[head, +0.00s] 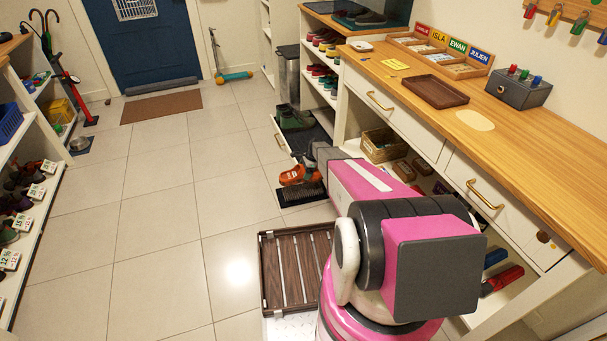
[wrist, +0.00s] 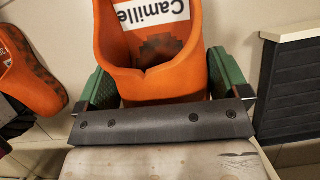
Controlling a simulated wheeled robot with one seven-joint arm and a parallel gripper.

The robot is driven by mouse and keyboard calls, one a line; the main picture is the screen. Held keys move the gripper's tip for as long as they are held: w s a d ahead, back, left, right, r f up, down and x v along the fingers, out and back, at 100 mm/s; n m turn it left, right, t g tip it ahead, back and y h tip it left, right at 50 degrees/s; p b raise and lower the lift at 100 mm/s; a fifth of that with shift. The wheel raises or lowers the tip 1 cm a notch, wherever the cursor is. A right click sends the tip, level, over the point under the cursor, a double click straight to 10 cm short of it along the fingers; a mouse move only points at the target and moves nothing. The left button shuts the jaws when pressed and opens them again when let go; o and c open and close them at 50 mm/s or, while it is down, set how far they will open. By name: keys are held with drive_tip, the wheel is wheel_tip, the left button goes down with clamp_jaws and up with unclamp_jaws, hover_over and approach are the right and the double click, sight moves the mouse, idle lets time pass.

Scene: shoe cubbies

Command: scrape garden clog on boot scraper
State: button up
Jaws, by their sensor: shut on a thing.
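My gripper (wrist: 165,88) has its two green fingers pressed on either side of an orange garden clog (wrist: 158,86). A white label reading "Camille" and some brown marks show inside the clog. A second orange clog (wrist: 28,82) lies at the left of the wrist view, apart from the fingers. In the head view the orange clogs (head: 292,177) show just beyond my forearm, above the dark bristled boot scraper (head: 302,194) on the floor. I cannot tell whether the held clog touches the bristles. The fingertips are hidden in the head view.
A low pull-out tray (head: 318,139) with dark green boots (head: 294,119) stands behind the scraper. A slatted wooden rack (head: 270,272) lies in front. The wooden counter (head: 540,170) is on the right. Open tiled floor (head: 160,220) lies to the left.

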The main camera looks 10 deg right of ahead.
drive_tip(key=shift+f, duration=3.6)
drive_tip(key=shift+f, duration=0.6)
drive_tip(key=shift+s+a, duration=0.2)
drive_tip(key=shift+a, duration=1.5)
drive_tip(key=shift+w+d+f, duration=0.1)
drive_tip(key=shift+d, duration=0.85)
drive_tip(key=shift+w+d+f, duration=0.1)
drive_tip(key=shift+d, duration=0.85)
drive_tip(key=shift+w+d+r, duration=0.1)
drive_tip(key=shift+w+d, duration=0.1)
drive_tip(key=shift+d, duration=1.45)
drive_tip(key=shift+s+a+r, duration=0.1)
drive_tip(key=shift+s+a, duration=0.05)
drive_tip(key=shift+a, duration=0.8)
drive_tip(key=shift+s+a+r, duration=0.1)
drive_tip(key=shift+a, duration=0.85)
